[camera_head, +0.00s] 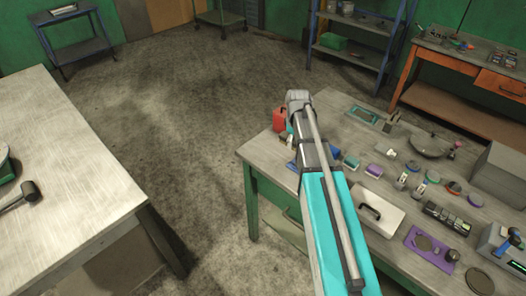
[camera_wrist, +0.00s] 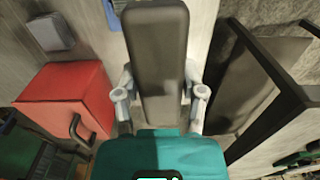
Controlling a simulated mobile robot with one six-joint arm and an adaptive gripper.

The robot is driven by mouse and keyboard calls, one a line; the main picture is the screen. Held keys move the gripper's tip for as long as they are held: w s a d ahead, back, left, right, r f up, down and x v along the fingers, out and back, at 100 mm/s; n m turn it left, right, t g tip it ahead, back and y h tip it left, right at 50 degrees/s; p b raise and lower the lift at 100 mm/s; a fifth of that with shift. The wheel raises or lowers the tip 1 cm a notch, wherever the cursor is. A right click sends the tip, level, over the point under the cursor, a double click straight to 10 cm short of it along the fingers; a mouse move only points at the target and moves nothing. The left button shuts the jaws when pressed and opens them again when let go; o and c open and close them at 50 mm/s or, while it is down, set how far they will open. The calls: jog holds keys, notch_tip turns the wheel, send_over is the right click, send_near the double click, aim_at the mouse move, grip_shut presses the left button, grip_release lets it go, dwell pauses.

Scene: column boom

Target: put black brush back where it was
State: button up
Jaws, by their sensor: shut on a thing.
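In the wrist view my gripper (camera_wrist: 160,93) has its two pale fingers on either side of a long dark grey piece with a rounded end, which I take to be the black brush (camera_wrist: 158,45). The gripper is shut on it, and the brush points away from the teal part at the bottom of the picture. Its bristles cannot be made out. In the head view my own arm hides the gripper and the brush. The arm reaches over the left end of the cluttered workbench (camera_head: 262,153).
A red container (camera_wrist: 70,95) with a handle is left of the gripper; a red object (camera_head: 279,119) shows at the bench's left corner. A dark angular frame (camera_wrist: 235,75) is close on the right. Several small items crowd the bench. A bare-fronted table (camera_head: 75,150) stands left, with open floor between.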

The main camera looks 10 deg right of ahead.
jog(key=s+a+r+p, duration=0.1)
jog(key=s+a, duration=0.2)
jog(key=a, duration=0.6)
jog(key=shift+r, duration=0.25)
jog(key=shift+w+a, duration=0.1)
jog(key=shift+w, duration=0.05)
jog(key=b, duration=0.8)
send_over(264, 151)
jog(key=s, duration=0.2)
jog(key=f, duration=0.8)
jog(key=shift+w+f, duration=0.2)
jog(key=shift+f, duration=0.1)
jog(key=shift+w+f+b, duration=0.25)
jog(key=shift+w+b, duration=0.05)
jog(key=shift+b, duration=0.15)
jog(key=shift+w+f+b, duration=0.5)
jog(key=shift+f+b, duration=0.2)
jog(key=shift+s+f+b, duration=0.1)
jog(key=shift+f+b, duration=1.2)
